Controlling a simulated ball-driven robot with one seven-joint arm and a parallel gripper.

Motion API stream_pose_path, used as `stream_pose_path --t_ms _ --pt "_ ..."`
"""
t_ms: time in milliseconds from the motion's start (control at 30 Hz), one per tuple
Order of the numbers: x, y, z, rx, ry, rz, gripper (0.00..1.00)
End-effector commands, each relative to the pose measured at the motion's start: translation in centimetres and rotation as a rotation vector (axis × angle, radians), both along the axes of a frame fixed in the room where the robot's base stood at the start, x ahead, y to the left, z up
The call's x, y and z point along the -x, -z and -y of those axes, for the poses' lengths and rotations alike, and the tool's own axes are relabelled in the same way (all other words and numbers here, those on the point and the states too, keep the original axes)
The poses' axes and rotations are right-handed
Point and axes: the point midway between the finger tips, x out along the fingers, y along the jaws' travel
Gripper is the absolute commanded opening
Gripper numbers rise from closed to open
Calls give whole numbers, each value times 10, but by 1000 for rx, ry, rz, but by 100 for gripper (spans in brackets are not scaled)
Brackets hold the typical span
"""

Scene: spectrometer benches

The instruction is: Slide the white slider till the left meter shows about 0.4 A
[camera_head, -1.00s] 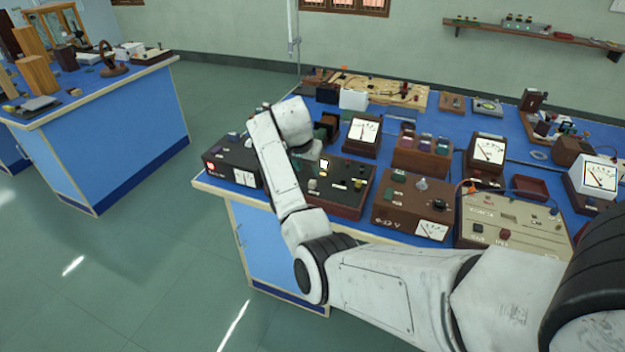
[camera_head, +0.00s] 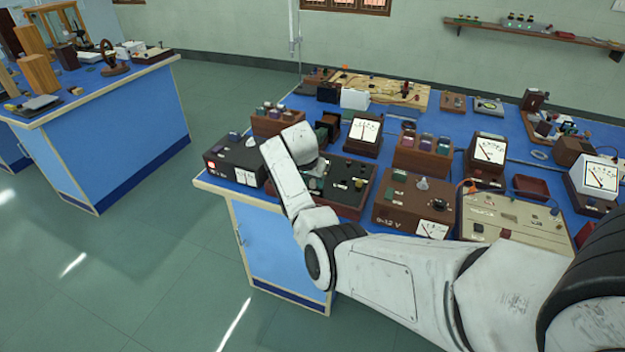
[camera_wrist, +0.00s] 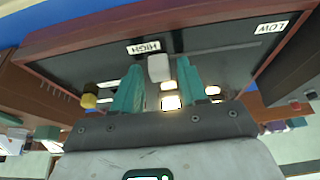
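In the wrist view, the white slider (camera_wrist: 158,68) stands on a dark panel, close to the "HIGH" label and far from the "LOW" label. My gripper (camera_wrist: 159,72) is open. Its two teal fingers stand on either side of the slider, with a gap on each side. In the head view, the dark panel box (camera_head: 352,182) is partly hidden behind my arm, and the slider is hidden. An upright meter (camera_head: 364,130) stands behind this box and another meter (camera_head: 489,150) stands to the right. Their needles are too small to read.
A dark box with a meter (camera_head: 228,160) stands left of the panel box. A brown "0-12 V" box (camera_head: 402,205) stands close on its right. A beige instrument (camera_head: 500,222) is further right. Clear floor lies left of the bench.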

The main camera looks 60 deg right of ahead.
Motion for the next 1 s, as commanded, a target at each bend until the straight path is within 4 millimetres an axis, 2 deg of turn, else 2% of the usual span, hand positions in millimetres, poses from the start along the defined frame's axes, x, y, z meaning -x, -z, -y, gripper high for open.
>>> stream_pose_path --t_ms 33,433,1000 --pt "0 0 0 0 0 0 37" --pt "0 0 0 0 0 0 0" --pt "-5 0 0 0 0 1 0"
